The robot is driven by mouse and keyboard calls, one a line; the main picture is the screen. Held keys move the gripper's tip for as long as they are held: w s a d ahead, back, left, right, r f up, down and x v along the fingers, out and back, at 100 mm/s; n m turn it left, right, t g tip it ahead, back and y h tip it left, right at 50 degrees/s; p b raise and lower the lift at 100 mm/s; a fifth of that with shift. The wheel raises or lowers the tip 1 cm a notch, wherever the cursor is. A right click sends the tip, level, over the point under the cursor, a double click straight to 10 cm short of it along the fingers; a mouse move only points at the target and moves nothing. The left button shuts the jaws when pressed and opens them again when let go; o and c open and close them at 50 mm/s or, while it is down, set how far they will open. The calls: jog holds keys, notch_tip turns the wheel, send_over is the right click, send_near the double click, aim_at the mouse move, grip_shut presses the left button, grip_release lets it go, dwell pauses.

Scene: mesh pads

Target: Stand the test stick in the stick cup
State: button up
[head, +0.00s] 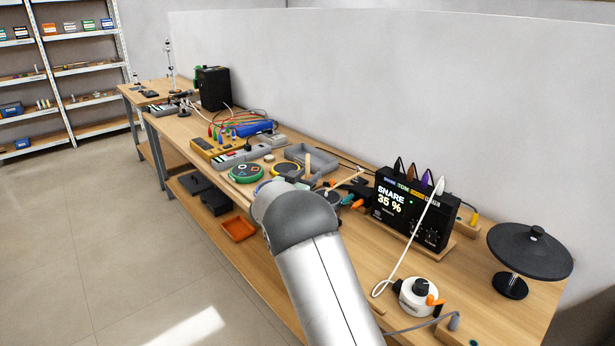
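My arm reaches up from the bottom edge over the workbench, and its rounded joint hides the bench beyond it. I cannot make out my gripper or its fingers. A short tan upright piece (308,164) shows just beyond the arm, in front of the grey tray; it may be the test stick, but its lower end is unclear. A small dark round thing (333,196) sits right of the arm, partly hidden. I cannot tell whether it is the stick cup.
Round pads, one green (245,172) and one yellow-rimmed (286,169), lie near a grey tray (318,157). Right stand a black display box (410,208) reading "SNARE 35 %", a white round device (419,296) and a black disc on a stand (530,250). Cables cross the bench.

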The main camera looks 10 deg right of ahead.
jog(key=b+v, duration=0.3)
jog(key=v, duration=1.4)
jog(key=shift+s, duration=0.2)
jog(key=shift+a, duration=0.15)
jog(key=s+d+f+n+g+y, duration=0.2)
jog(key=s+d+n+g+y, duration=0.1)
jog(key=s, duration=1)
jog(key=s+d+f+n+g+y, duration=0.2)
jog(key=s+d+f+g+y, duration=0.1)
jog(key=s, duration=1)
jog(key=s+d+f+n+g+y, duration=0.3)
jog(key=s+g+y, duration=0.3)
jog(key=s, duration=0.8)
jog(key=shift+d+n+g, duration=0.3)
jog(key=shift+d+g, duration=0.3)
jog(key=shift+d, duration=0.1)
